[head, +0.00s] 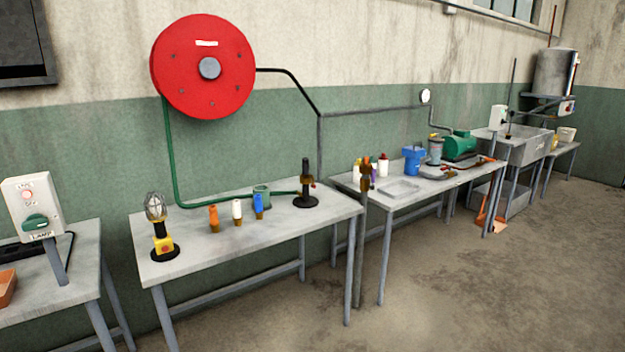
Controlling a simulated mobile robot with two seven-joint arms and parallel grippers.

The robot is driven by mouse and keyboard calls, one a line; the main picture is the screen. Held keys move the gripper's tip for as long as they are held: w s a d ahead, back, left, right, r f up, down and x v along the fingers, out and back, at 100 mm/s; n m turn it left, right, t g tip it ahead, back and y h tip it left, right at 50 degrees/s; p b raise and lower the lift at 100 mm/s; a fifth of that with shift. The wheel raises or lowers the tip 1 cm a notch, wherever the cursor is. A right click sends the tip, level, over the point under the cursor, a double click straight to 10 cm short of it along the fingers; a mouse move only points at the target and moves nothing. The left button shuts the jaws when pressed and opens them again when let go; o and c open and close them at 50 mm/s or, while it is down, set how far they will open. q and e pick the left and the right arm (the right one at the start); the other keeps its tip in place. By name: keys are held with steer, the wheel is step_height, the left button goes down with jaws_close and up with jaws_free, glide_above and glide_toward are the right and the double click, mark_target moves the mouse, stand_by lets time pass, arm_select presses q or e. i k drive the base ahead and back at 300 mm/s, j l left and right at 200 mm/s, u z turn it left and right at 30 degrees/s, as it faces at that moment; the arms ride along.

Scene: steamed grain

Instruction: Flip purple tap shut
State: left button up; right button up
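No tap can be made out clearly as purple. A small purple patch (373,170) shows among bottles at the left end of the second table, partly hidden behind a brown and dark fitting (366,174) on a post. It is too small to tell whether it is a tap, or whether it is open or shut. Neither of my grippers is in view.
The near table (290,236) holds a caged lamp (156,208), small orange, white and blue-topped items, and a black stand (306,190). The second table holds a grey tray (399,188), blue container (413,160) and green motor (459,145). Floor in front is clear.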

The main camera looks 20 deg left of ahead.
mark_target(373, 178)
steer(key=u, duration=0.4)
steer(key=i+z, duration=0.15)
steer(key=i, duration=0.45)
steer(key=i+z, duration=0.1)
steer(key=i, duration=0.45)
steer(key=i+z, duration=0.15)
steer(key=i, duration=0.45)
steer(key=i+j+z, duration=0.15)
steer(key=i, duration=0.45)
steer(key=i+j+z, duration=0.1)
steer(key=i, duration=0.45)
steer(key=j, duration=0.1)
